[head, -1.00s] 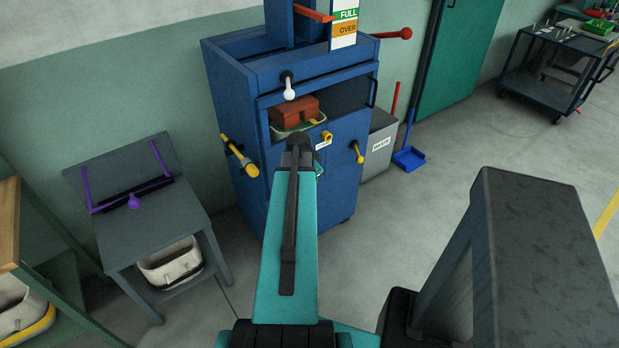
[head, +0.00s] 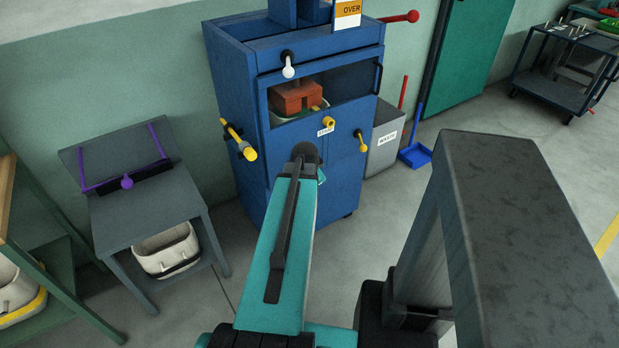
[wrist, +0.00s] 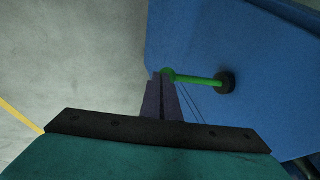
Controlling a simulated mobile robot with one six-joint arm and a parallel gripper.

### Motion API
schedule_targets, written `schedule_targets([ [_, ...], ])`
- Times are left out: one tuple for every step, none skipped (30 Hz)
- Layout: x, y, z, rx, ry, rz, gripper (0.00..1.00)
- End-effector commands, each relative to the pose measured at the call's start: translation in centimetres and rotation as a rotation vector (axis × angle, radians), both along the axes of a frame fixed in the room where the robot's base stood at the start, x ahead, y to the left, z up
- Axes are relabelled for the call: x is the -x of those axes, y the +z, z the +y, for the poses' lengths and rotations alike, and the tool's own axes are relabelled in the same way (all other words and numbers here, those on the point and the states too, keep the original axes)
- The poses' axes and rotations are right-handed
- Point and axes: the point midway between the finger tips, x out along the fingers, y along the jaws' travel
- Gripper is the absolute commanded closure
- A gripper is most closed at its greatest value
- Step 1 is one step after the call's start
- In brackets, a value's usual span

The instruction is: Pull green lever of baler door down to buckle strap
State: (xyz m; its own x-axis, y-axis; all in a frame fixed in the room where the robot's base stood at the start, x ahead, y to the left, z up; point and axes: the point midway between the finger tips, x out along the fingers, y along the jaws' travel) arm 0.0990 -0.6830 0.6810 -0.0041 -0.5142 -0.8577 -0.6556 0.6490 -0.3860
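The baler (head: 290,180) is a blue cabinet with a door low on its front. The green lever (wrist: 200,79) shows in the wrist view as a thin green rod on a black round hub (wrist: 226,82) against a blue panel. It points left, roughly level in that picture, with a rounded end. My gripper (wrist: 166,80) has its dark fingers close together, with a narrow gap. Their tips overlap the lever's rounded end; I cannot tell whether they grip it. In the head view my arm hides the green lever and my gripper.
Yellow handles (head: 239,142) and a white-knobbed lever (head: 288,68) are on the baler. A brown block (head: 296,96) sits in its opening. A grey table with purple bars (head: 150,220) stands left. A grey bin (head: 385,140) and blue dustpan (head: 415,155) stand right.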

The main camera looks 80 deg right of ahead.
Motion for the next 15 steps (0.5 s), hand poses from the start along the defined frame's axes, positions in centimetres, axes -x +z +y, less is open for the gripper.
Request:
schedule_targets([
  [0.3, -0.8, -0.1, -0.002, -0.004, 0.003, 1.00],
  [0.4, -1.0, -0.1, -0.001, -0.005, 0.003, 1.00],
  [0.4, -1.2, -0.1, -0.002, -0.006, 0.003, 1.00],
  [0.5, -1.3, -0.2, -0.001, -0.007, 0.003, 1.00],
  [0.5, -1.4, -0.2, -0.001, -0.008, 0.003, 1.00],
  [0.6, -1.6, -0.2, -0.001, -0.008, 0.002, 1.00],
  [0.6, -1.6, -0.3, 0.000, -0.010, 0.002, 1.00],
  [0.6, -1.7, -0.3, 0.000, -0.010, 0.002, 1.00],
  [0.7, -1.8, -0.3, 0.000, -0.010, 0.002, 1.00],
  [0.7, -1.8, -0.3, 0.000, -0.011, 0.003, 1.00],
  [0.7, -1.8, -0.3, 0.000, -0.011, 0.003, 1.00],
  [0.7, -1.8, -0.3, 0.000, -0.011, 0.003, 1.00],
  [0.7, -1.9, -0.3, 0.000, -0.011, 0.003, 1.00],
  [0.8, -1.9, -0.3, 0.000, -0.012, 0.002, 1.00],
  [0.8, -1.9, -0.3, -0.001, -0.012, 0.003, 1.00],
])
